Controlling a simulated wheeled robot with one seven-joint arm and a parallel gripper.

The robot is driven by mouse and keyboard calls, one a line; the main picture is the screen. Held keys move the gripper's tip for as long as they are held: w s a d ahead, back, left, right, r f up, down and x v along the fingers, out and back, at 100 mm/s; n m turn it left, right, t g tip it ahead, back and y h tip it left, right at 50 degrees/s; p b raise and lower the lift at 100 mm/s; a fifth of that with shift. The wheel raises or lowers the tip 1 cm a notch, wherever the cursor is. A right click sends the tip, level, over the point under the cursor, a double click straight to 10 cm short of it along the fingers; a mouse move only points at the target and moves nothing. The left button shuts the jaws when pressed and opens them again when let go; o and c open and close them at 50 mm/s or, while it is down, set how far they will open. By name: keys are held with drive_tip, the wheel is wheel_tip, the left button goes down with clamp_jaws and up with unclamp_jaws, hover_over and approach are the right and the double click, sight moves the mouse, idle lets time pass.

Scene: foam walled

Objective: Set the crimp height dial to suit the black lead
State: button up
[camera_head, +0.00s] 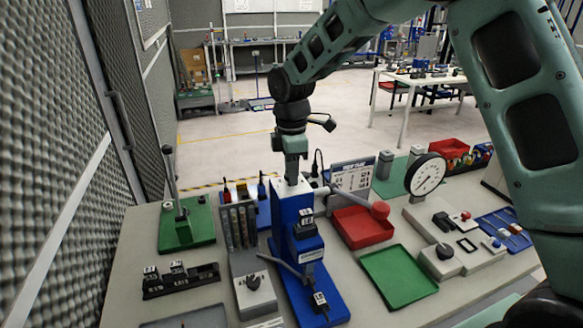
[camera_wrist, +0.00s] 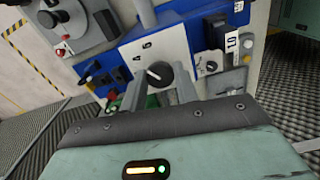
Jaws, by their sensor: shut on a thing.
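A blue press (camera_head: 283,215) with a white top stands at the centre of the bench. My gripper (camera_head: 291,178) points down onto its top. In the wrist view the black dial (camera_wrist: 158,74) with a white pointer sits on the white and blue face, between my two fingers (camera_wrist: 157,90). My gripper is shut on the dial. The head view hides the dial behind my gripper. A black-tipped item (camera_head: 243,190) stands in a rack left of the press, between red and blue ones.
A round gauge (camera_head: 426,175) stands further right.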

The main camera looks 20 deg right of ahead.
drive_tip(key=shift+r+n+p, duration=0.1)
drive_tip(key=shift+n+p, duration=0.3)
drive_tip(key=shift+n, duration=1.1)
drive_tip(key=o, duration=1)
wheel_tip(320, 180, up, 17)
drive_tip(key=b, duration=0.3)
drive_tip(key=shift+r, duration=0.15)
